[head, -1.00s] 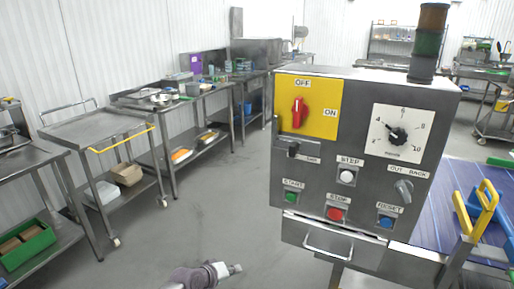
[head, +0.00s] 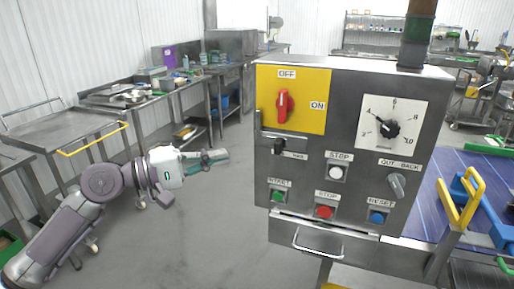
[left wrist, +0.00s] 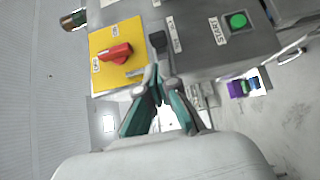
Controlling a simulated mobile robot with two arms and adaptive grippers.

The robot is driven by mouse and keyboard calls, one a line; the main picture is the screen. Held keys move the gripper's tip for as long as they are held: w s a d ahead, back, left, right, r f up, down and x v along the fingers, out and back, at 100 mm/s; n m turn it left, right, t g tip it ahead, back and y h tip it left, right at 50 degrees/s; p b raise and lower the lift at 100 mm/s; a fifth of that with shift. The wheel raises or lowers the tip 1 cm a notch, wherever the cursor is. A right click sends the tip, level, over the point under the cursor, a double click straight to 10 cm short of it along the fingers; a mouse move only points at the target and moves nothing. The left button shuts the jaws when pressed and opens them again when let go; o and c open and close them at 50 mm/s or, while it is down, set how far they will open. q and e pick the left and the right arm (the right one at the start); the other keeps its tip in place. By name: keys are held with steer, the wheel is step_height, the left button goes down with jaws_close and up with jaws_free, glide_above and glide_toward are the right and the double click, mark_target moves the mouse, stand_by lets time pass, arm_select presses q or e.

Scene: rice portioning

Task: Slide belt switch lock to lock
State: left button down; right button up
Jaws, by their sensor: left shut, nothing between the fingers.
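The grey control box (head: 345,150) carries a yellow switch plate (head: 310,90) with a red rotary switch (head: 283,106), its handle upright at the OFF mark. Just below the plate is a small black slide knob (head: 278,146), at the left end of its slot. The wrist view shows the black knob (left wrist: 158,41) and the red switch (left wrist: 115,53) beyond my fingertips. My left gripper (head: 222,156) is shut and empty, left of the box and apart from it in the head view. In the wrist view its fingertips (left wrist: 160,77) point toward the knob. My right gripper is not in view.
A drawer-like tray with a handle (head: 318,247) hangs under the box. Start, stop and reset buttons and a dial (head: 389,129) are on its face. A blue conveyor belt (head: 432,190) lies to the right.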

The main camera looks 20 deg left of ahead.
arm_select(q)
steer(key=p+x, duration=0.5)
steer(key=x, duration=0.5)
steer(key=shift+w, duration=0.1)
